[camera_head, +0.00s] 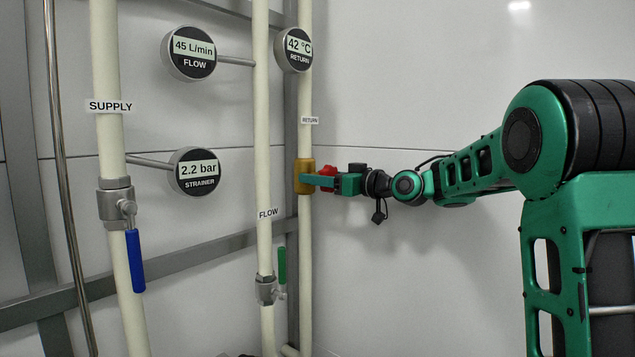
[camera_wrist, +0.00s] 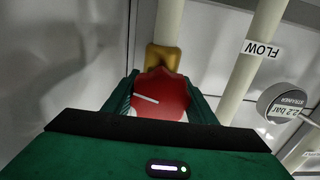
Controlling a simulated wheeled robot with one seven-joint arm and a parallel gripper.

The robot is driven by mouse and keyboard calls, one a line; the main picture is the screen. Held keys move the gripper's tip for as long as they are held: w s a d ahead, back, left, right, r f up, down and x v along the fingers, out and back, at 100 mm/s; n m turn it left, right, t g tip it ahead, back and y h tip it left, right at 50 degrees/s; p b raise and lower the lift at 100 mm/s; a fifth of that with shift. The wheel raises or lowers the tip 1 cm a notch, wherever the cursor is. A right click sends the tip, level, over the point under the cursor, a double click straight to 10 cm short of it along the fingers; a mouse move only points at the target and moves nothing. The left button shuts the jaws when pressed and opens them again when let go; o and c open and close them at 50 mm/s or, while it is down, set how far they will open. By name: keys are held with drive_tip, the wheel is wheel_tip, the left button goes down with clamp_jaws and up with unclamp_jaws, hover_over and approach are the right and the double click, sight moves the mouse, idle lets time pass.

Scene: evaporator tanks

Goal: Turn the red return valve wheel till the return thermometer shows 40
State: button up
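The red return valve wheel (camera_wrist: 160,95) sits on a brass valve body (camera_head: 303,177) on the return pipe. It shows partly in the head view (camera_head: 327,172), behind my gripper. A white line on its face slants slightly in the wrist view. My gripper (camera_wrist: 160,103) has one finger on each side of the wheel, close against its rim. The fingers look closed on it, though the contact is partly hidden. The return thermometer (camera_head: 299,50) reads 42 °C.
The flow gauge (camera_head: 190,53) reads 45 L/min and the strainer gauge (camera_head: 197,171) reads 2.2 bar. A blue lever (camera_head: 135,260) hangs on the supply pipe. A green lever (camera_head: 282,266) is on the flow pipe. Open space lies before the right wall.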

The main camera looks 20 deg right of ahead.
drive_tip(key=shift+d+m, duration=0.1)
drive_tip(key=shift+m, duration=0.5)
drive_tip(key=o, duration=1.1)
drive_tip(key=shift+c, duration=0.2)
drive_tip(key=v, duration=1)
drive_tip(key=shift+s+d, duration=0.2)
drive_tip(key=shift+d, duration=0.05)
drive_tip(key=shift+f, duration=0.1)
